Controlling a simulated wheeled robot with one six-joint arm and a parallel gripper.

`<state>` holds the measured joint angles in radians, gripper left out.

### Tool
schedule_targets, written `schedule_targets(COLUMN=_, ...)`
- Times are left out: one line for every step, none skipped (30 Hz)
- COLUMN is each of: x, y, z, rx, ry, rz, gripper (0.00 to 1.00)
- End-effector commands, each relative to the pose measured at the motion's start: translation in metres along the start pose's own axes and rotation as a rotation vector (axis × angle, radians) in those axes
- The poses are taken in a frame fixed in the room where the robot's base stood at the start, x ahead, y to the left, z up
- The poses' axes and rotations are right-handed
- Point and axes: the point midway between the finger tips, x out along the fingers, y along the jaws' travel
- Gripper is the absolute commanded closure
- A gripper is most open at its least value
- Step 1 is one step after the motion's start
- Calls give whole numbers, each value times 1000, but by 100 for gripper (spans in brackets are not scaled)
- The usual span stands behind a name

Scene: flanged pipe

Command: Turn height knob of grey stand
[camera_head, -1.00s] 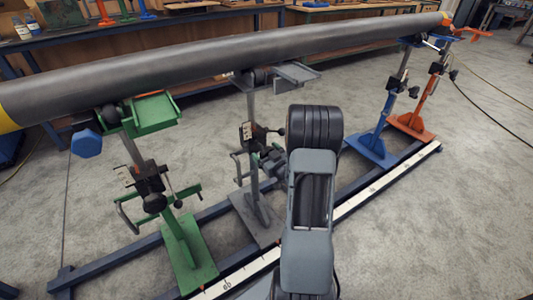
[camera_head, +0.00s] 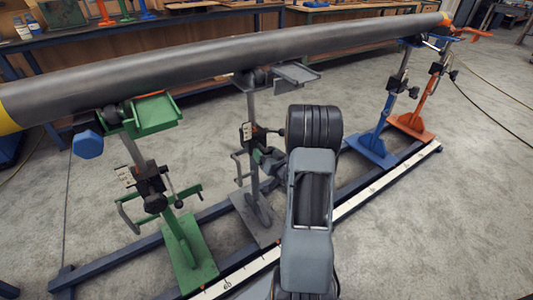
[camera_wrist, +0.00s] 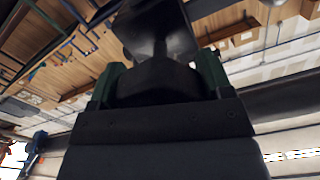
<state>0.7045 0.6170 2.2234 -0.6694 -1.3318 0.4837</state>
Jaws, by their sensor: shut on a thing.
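The grey stand (camera_head: 251,105) is in the middle of the head view, under the long pipe (camera_head: 200,66). Its dark clamp block (camera_head: 248,133) sits partway up the post, and its base plate (camera_head: 262,228) rests on the rail frame. My gripper (camera_head: 268,160) is at the right side of the post, below the clamp, partly hidden by my arm. In the wrist view my gripper (camera_wrist: 155,82) has its green-sided fingers shut on a dark knob (camera_wrist: 155,30), seen very close. The knob's contact with the fingers is mostly in shadow.
A green stand (camera_head: 170,215) stands to the left, with a blue stand (camera_head: 380,130) and an orange stand (camera_head: 425,105) to the right. A small lever handle (camera_head: 280,131) sticks out from the grey stand's clamp. Open floor (camera_head: 440,230) lies to the right.

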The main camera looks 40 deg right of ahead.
Motion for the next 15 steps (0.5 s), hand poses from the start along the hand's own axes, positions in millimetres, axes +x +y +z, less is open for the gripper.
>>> schedule_targets(x=0, y=0, z=0, rx=0, ry=-1, rz=0, gripper=51)
schedule_targets(x=0, y=0, z=0, rx=0, ry=-1, rz=0, gripper=51)
schedule_targets(x=0, y=0, z=0, rx=-1, ry=-1, rz=0, gripper=51)
schedule_targets(x=0, y=0, z=0, rx=-1, ry=-1, rz=0, gripper=51)
schedule_targets(x=0, y=0, z=0, rx=-1, ry=-1, rz=0, gripper=51)
schedule_targets(x=0, y=0, z=0, rx=-2, ry=-1, rz=0, gripper=51)
schedule_targets(x=0, y=0, z=0, rx=-2, ry=-1, rz=0, gripper=26)
schedule_targets(x=0, y=0, z=0, rx=-2, ry=0, rz=0, gripper=23)
schedule_targets(x=0, y=0, z=0, rx=-2, ry=0, rz=0, gripper=19)
schedule_targets(x=0, y=0, z=0, rx=-2, ry=0, rz=0, gripper=16)
schedule_targets(x=0, y=0, z=0, rx=-2, ry=0, rz=0, gripper=13)
schedule_targets(x=0, y=0, z=0, rx=-3, ry=0, rz=0, gripper=9)
schedule_targets(x=0, y=0, z=0, rx=-3, ry=0, rz=0, gripper=6)
schedule_targets(x=0, y=0, z=0, rx=-3, ry=0, rz=0, gripper=4)
schedule_targets(x=0, y=0, z=0, rx=-3, ry=0, rz=0, gripper=2)
